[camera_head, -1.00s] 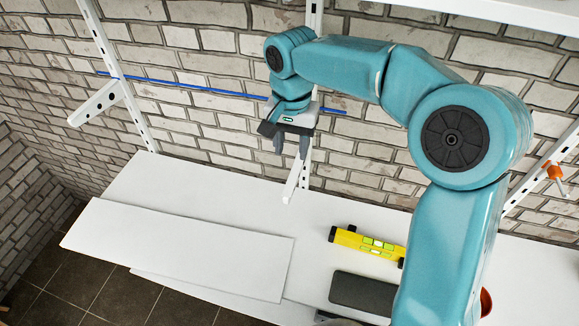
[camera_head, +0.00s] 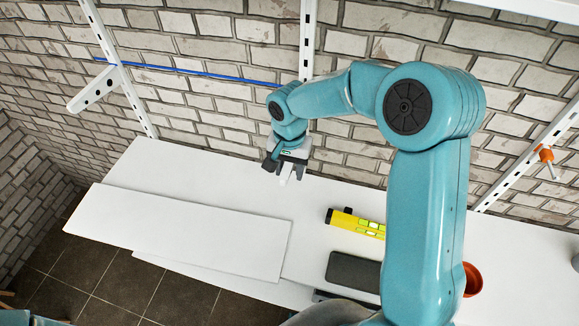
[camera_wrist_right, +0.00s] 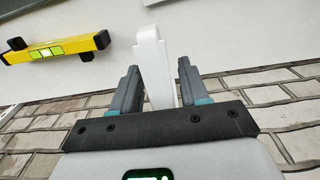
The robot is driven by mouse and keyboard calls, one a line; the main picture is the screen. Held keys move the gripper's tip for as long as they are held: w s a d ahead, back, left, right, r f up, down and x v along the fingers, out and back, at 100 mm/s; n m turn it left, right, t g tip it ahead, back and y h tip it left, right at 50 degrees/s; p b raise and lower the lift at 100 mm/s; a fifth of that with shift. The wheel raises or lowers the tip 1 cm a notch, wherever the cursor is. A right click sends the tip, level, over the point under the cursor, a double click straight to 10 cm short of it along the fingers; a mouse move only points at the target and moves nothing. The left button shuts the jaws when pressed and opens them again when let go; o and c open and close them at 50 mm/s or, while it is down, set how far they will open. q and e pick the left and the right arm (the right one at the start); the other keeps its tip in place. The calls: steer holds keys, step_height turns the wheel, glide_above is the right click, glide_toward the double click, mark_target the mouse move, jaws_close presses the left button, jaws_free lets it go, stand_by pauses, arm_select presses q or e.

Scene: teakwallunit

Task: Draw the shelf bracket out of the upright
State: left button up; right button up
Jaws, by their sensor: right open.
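A white shelf bracket sticks out from the middle upright (camera_head: 307,40). Its free end (camera_head: 285,177) shows just below my right gripper in the head view; its root is hidden behind the gripper. My right gripper (camera_head: 286,171) is open around the bracket. In the wrist view, the bracket (camera_wrist_right: 154,65) stands between the two fingers of my right gripper (camera_wrist_right: 158,82), closer to the left finger. I cannot tell if either finger touches it. My left gripper is not in view.
Another bracket (camera_head: 93,90) sits on the left upright (camera_head: 120,70). A blue line (camera_head: 200,74) crosses the brick wall. A yellow level (camera_head: 355,222) and a dark grey box (camera_head: 353,271) lie on the white surface (camera_head: 330,205). A loose white board (camera_head: 180,230) lies at left. An orange-handled tool (camera_head: 546,156) hangs at right.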

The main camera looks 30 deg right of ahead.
steer(key=shift+s+r, duration=0.1)
steer(key=shift+s, duration=0.05)
steer(key=shift+c, duration=1.2)
steer(key=shift+a, duration=0.1)
steer(key=c, duration=0.5)
jaws_close()
steer(key=shift+a, duration=0.15)
